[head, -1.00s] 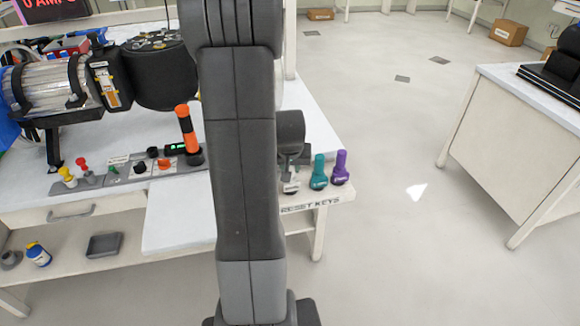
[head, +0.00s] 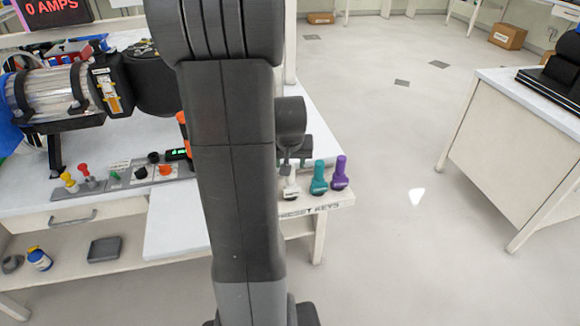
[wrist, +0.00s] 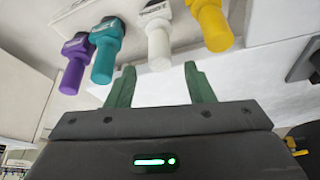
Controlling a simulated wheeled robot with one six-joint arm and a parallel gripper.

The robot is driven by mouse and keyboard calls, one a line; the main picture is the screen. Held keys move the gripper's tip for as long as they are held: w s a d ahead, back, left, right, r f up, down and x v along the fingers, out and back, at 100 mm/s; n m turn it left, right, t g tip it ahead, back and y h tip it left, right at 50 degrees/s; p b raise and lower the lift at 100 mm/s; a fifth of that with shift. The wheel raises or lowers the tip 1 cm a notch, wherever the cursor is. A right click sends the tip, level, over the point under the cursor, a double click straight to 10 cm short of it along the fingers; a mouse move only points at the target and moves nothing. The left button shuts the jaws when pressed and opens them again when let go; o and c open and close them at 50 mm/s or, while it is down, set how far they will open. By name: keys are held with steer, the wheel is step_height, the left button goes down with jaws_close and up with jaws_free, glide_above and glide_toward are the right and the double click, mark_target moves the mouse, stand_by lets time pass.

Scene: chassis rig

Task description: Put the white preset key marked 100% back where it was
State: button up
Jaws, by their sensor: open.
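The white key (head: 290,187) stands on the small shelf labelled PRESET KEYS (head: 330,201), left of the teal key (head: 319,178) and the purple key (head: 340,173). In the wrist view the white key (wrist: 158,40) lies between the teal key (wrist: 105,50) and a yellow key (wrist: 211,24). Its marking is too small to read. My gripper (wrist: 158,86) is open and empty. Its green fingertips are just short of the white key's end, which lines up with the gap between them. My arm hides the yellow key in the head view.
A control strip (head: 125,178) with coloured knobs lies along the bench, left of my arm. A lamp-like silver and black device (head: 60,92) stands behind it. Neighbouring keys stand close on both sides of the white key. Open floor lies to the right.

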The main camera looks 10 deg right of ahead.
mark_target(290, 182)
steer(key=v, duration=0.5)
steer(key=shift+f, duration=0.1)
steer(key=b+x, duration=0.1)
steer(key=x, duration=1.1)
steer(key=shift+w+f+b, duration=0.1)
steer(key=shift+f+b, duration=0.1)
steer(key=shift+b, duration=0.1)
steer(key=shift+r, duration=0.3)
steer(key=shift+f, duration=0.1)
